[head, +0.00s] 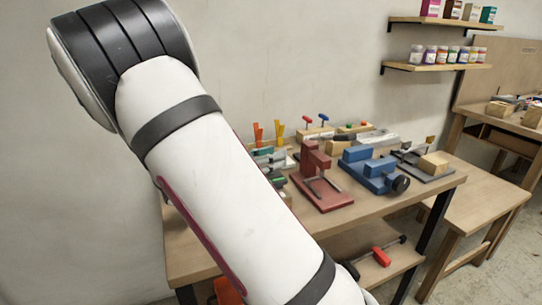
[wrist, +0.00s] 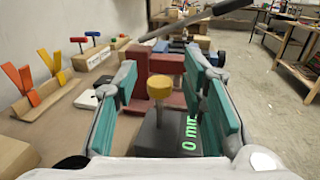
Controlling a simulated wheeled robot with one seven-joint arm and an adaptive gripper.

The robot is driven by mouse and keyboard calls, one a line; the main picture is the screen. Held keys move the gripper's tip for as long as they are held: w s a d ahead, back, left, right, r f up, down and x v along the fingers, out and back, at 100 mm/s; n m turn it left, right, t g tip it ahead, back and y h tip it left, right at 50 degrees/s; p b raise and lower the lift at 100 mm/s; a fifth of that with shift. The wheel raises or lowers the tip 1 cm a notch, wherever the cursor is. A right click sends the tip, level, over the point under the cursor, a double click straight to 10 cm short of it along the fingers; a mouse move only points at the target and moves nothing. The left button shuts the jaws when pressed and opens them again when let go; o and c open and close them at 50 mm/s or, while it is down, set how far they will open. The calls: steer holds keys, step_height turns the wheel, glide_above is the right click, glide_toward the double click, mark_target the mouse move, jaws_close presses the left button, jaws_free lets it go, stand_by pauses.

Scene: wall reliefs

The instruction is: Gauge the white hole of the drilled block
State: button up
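My gripper (wrist: 162,72) is open in the wrist view, with a teal-padded finger on each side. Between the fingers, apart from both, stands a yellow knob (wrist: 159,86) on a dark grey device (wrist: 160,132) with a green "0 mm" readout. In the head view my arm hides the gripper and this device. I cannot make out a white hole or tell for sure which thing is the drilled block. A wooden block with red and blue T-handled pins (wrist: 92,58) stands to the left; it also shows at the bench's back in the head view (head: 318,132).
The wooden bench (head: 398,207) is crowded: a red clamp-like fixture (head: 322,192), a blue vise (head: 365,172), a wooden block on a grey plate (head: 433,164) and orange V-shaped pieces (wrist: 27,82). Wall shelves (head: 440,67) hold jars.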

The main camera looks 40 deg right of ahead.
steer(key=a, duration=0.8)
steer(key=w+a, duration=0.1)
steer(key=a, duration=0.2)
steer(key=shift+a, duration=0.4)
